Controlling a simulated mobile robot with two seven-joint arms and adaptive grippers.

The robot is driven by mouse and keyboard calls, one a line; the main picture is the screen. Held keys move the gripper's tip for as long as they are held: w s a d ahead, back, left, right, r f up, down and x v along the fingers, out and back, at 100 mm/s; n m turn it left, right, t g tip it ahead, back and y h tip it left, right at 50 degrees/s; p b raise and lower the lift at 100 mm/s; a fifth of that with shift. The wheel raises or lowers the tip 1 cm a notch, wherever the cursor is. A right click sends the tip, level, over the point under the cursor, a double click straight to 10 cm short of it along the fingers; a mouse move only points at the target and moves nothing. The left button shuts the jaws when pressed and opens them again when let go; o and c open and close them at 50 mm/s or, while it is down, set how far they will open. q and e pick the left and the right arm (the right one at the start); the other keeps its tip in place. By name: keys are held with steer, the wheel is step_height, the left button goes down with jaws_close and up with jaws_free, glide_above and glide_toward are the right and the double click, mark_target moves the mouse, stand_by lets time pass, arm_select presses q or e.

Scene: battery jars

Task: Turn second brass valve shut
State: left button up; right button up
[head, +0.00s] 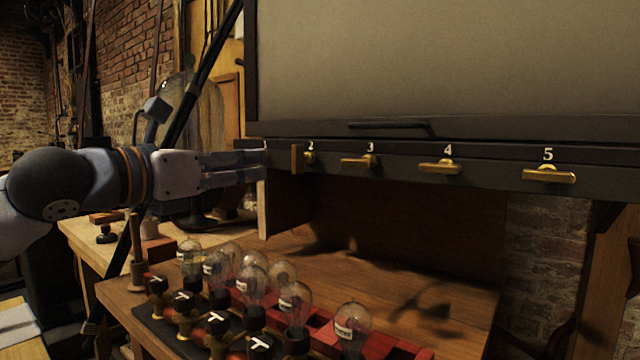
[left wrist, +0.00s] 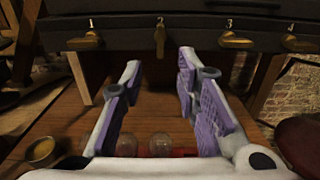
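The second brass valve (head: 298,159) sits under the number 2 on the dark rail, its handle upright. It also shows upright in the left wrist view (left wrist: 160,40). The third (head: 360,161), fourth (head: 440,166) and fifth (head: 549,174) valves have level handles. The first valve (left wrist: 85,41) is level too; in the head view my left gripper hides it. My left gripper (head: 264,166) is just left of the second valve, not touching it. In the left wrist view its fingers (left wrist: 160,72) are apart and empty, with the second valve beyond the gap. My right gripper is not in view.
Glass bulbs (head: 253,283) in a red rack (head: 310,322) and black-topped terminals (head: 217,323) stand on the wooden bench (head: 400,270) below the rail. A large grey panel (head: 450,60) rises above the rail. The space just in front of the valves is clear.

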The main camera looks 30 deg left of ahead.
mark_target(293, 157)
arm_select(q)
steer(key=w, duration=0.7)
steer(key=w+d+b, duration=0.1)
steer(key=w, duration=0.3)
steer(key=shift+w+r, duration=0.15)
steer(key=shift+r, duration=0.1)
jaws_close()
